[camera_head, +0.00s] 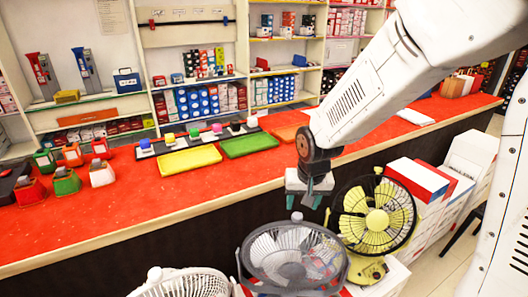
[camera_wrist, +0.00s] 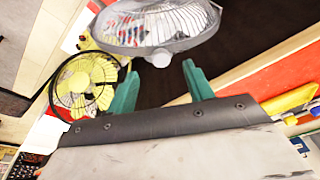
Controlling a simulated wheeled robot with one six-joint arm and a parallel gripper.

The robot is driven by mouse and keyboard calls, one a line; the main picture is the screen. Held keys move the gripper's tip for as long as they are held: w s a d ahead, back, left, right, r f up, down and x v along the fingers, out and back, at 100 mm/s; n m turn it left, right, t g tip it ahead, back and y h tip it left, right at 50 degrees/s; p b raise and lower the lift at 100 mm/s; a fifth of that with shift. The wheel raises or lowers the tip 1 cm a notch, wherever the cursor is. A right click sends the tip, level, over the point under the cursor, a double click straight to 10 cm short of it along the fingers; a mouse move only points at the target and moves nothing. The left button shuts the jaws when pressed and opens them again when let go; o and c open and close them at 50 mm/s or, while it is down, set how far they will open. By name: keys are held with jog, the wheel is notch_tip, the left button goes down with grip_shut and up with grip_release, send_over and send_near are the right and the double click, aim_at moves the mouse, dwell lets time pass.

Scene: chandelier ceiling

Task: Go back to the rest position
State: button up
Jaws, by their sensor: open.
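My gripper (camera_head: 310,199) hangs from my white arm at the front edge of the red counter, just above the grey fan. It points down, and its jaws are apart with nothing between them. In the wrist view, my gripper's two green fingers (camera_wrist: 160,88) are spread and empty. The grey fan (camera_head: 292,256) is below it, and it also shows in the wrist view (camera_wrist: 155,25) beyond the fingers. The yellow fan (camera_head: 376,216) stands to the right of my gripper, and it shows at the left of the wrist view (camera_wrist: 85,83).
The red counter (camera_head: 110,215) runs across the view. It bears a yellow tray (camera_head: 189,161), a green tray (camera_head: 249,144) and several small coloured containers at the left. A white fan (camera_head: 183,284) stands in front. White boxes (camera_head: 417,181) are stacked at the right. Full shelves line the back wall.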

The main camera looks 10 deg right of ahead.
jog(key=s+d+r, duration=0.2)
jog(key=s+r, duration=0.3)
jog(key=s, duration=0.3)
jog(key=s+d+r+n, duration=0.1)
jog(key=s+d+r, duration=0.1)
jog(key=s+r, duration=0.3)
jog(key=s+d+r+g, duration=0.1)
jog(key=s+r, duration=0.5)
jog(key=s, duration=0.6)
jog(key=shift+s+d+n, duration=0.15)
jog(key=shift+d+n, duration=0.25)
jog(key=shift+d, duration=0.25)
